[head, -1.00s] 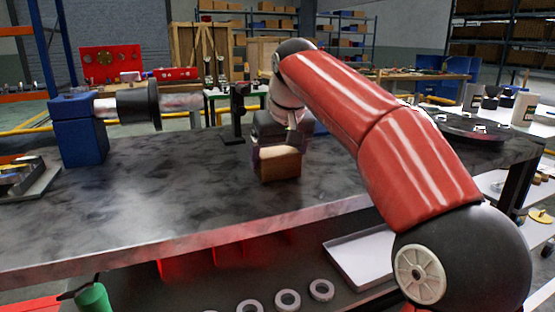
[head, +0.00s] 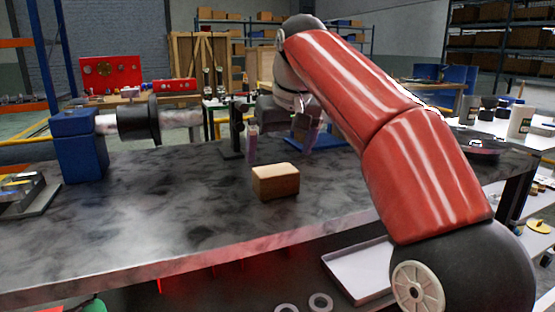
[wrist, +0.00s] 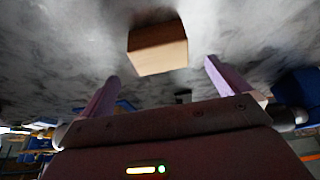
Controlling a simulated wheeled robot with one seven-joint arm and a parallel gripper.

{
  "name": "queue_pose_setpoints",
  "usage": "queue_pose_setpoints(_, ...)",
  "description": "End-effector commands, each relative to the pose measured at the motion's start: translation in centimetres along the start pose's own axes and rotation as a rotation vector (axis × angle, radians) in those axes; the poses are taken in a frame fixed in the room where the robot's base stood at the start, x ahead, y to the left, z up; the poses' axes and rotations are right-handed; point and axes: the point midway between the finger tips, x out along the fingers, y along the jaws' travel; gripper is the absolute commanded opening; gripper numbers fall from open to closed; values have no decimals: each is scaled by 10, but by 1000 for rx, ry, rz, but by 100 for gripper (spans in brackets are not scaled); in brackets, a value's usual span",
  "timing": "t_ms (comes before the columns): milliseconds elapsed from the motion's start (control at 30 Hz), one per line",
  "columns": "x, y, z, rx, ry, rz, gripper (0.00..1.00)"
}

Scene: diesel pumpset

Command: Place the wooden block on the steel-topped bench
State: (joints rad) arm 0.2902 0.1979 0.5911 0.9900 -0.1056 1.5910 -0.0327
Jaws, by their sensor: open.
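The wooden block (head: 275,182) sits on the steel-topped bench (head: 190,215), near the middle of its top. It also shows in the wrist view (wrist: 158,50), beyond the fingertips and apart from them. My gripper (head: 280,145) is behind the block in the head view, its two purple fingers spread wide. In the wrist view the fingers of my gripper (wrist: 162,72) stand apart with nothing between them.
A blue stand (head: 80,145) with a dark cylindrical part (head: 138,121) is at the bench's left. A dark upright stand (head: 233,135) is behind the block. A white tray (head: 358,270) lies below the bench's front edge.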

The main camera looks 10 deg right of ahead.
Motion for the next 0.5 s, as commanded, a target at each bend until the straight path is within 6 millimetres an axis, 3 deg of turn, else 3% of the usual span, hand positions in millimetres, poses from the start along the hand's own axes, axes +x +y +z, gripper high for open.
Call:
queue_pose_setpoints(33,-14,0,-2,0,3,0,100)
queue_pose_setpoints(200,-39,0,-2,-1,1,0,100)
queue_pose_setpoints(500,-48,0,0,-1,0,0,100)
